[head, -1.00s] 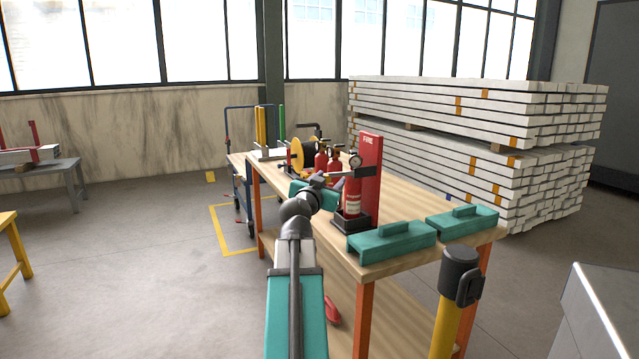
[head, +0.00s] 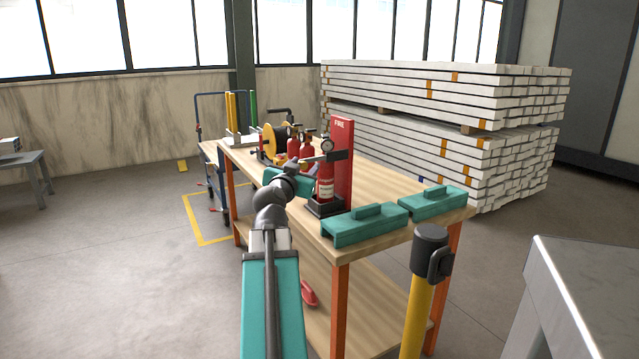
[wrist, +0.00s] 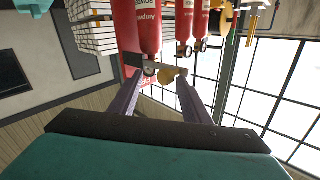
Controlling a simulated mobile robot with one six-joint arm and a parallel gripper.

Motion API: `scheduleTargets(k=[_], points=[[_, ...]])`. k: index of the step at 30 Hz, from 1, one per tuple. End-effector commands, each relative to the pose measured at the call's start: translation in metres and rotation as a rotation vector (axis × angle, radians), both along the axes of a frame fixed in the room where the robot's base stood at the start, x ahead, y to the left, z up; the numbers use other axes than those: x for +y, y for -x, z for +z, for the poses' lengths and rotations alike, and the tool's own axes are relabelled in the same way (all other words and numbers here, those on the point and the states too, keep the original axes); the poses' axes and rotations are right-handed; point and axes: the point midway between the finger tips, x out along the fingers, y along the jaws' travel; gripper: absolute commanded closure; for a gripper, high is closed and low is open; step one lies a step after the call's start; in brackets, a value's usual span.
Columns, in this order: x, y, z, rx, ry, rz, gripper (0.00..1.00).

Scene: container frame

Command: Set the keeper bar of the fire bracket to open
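The fire bracket (head: 343,172) is a red upright board on the workbench, with a red fire extinguisher (head: 325,189) standing before it in a dark base. The dark keeper bar (head: 339,156) crosses near the extinguisher's neck and reaches out left. In the wrist view the keeper bar (wrist: 148,65) runs across between and beyond my fingertips, with a brass-coloured disc (wrist: 167,77) near its end. My gripper (wrist: 160,76) has its two fingers apart, one on each side of the disc. Contact with the bar cannot be told. In the head view my gripper is partly hidden behind my wrist.
Two teal boxes with handles (head: 364,223) lie on the bench's near end. Red extinguishers (head: 300,153) and a yellow reel (head: 272,142) stand farther back. A yellow post with a black cap (head: 430,250) stands in front. A metal surface (head: 590,270) is at right.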

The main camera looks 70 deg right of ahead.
Motion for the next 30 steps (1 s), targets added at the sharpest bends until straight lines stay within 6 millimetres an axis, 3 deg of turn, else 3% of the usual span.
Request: scheduleTargets(k=[30], points=[[0.031,0.025,-0.003,-0.004,0.0,0.001,0.6]])
